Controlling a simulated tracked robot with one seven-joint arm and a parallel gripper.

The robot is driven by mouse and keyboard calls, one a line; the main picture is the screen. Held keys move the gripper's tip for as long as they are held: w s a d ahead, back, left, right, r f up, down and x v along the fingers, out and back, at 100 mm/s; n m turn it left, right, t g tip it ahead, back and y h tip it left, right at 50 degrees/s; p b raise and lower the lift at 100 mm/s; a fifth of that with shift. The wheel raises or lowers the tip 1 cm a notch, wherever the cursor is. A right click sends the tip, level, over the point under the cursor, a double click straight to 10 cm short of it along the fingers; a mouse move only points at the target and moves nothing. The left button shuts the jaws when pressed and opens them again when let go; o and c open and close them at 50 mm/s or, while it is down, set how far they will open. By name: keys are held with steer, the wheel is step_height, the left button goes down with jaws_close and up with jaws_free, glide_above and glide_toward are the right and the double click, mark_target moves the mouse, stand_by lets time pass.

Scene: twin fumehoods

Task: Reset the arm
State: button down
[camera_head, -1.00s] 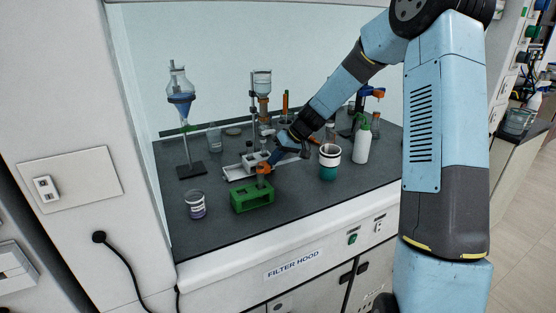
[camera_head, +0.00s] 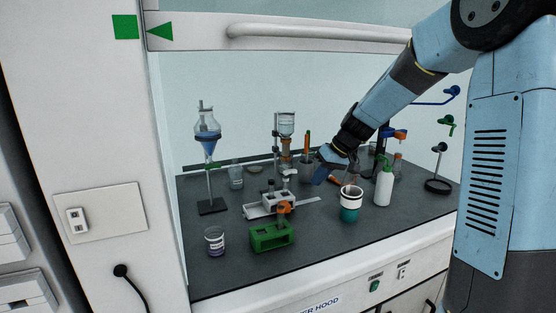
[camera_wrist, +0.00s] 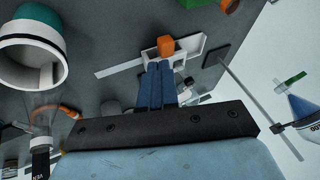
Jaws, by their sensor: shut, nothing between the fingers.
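My gripper (camera_head: 320,174) is above the worktop of the hood, with its blue fingers pointing down in the head view. In the wrist view its fingers (camera_wrist: 158,70) are together with nothing between them. A green block (camera_head: 272,237) stands on the worktop, lower left of my gripper. My gripper is apart from both. My blue and black arm reaches in from the upper right.
A teal and white cup (camera_head: 350,212) and a white bottle with a green top (camera_head: 383,188) stand right of my gripper. A white apparatus (camera_head: 262,208), a funnel stand (camera_head: 211,206) and a small jar (camera_head: 214,242) stand to the left. The hood sash (camera_head: 300,38) is raised.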

steer(key=s+d+r+m+t+h, duration=0.1)
steer(key=s+d+r+h, duration=0.1)
steer(key=s, duration=0.9)
steer(key=s+d+r+m+t+h, duration=0.1)
steer(key=s+d+r, duration=0.3)
steer(key=s, duration=0.7)
steer(key=s+d+r+m+t+h, duration=0.1)
steer(key=s+d+r+m+h, duration=0.1)
steer(key=s, duration=0.9)
steer(key=shift+d+r+m+h, duration=0.3)
steer(key=shift+d+r+m, duration=0.35)
steer(key=shift+r, duration=0.25)
